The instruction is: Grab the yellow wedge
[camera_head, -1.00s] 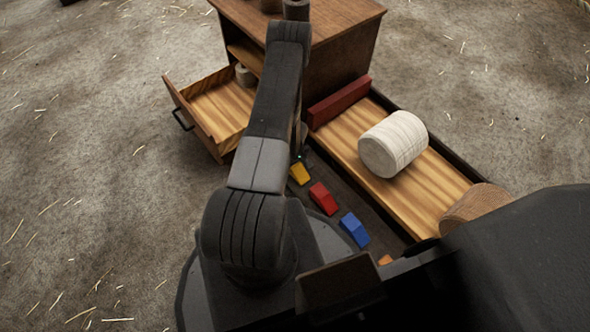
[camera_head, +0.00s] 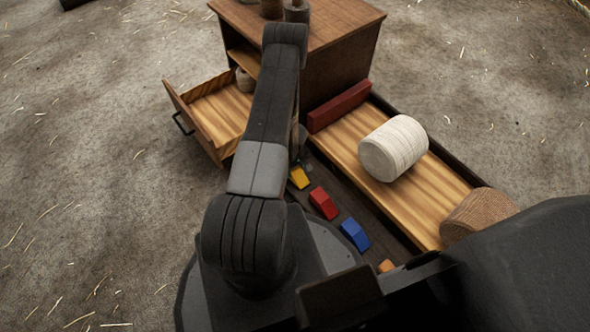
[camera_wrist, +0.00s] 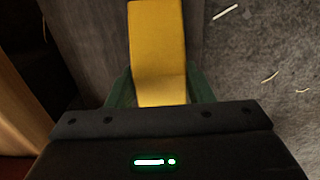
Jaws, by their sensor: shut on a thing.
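My gripper is shut on the wedge. In the head view my arm hides most of the gripper.
A red block (camera_head: 323,203), a blue block (camera_head: 355,233) and an orange block (camera_head: 386,266) lie in the same row. A wooden tray (camera_head: 350,157) holds a white roll (camera_head: 394,148) and a tan roll (camera_head: 478,215). An open drawer (camera_head: 215,108) juts from a cabinet (camera_head: 340,60).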

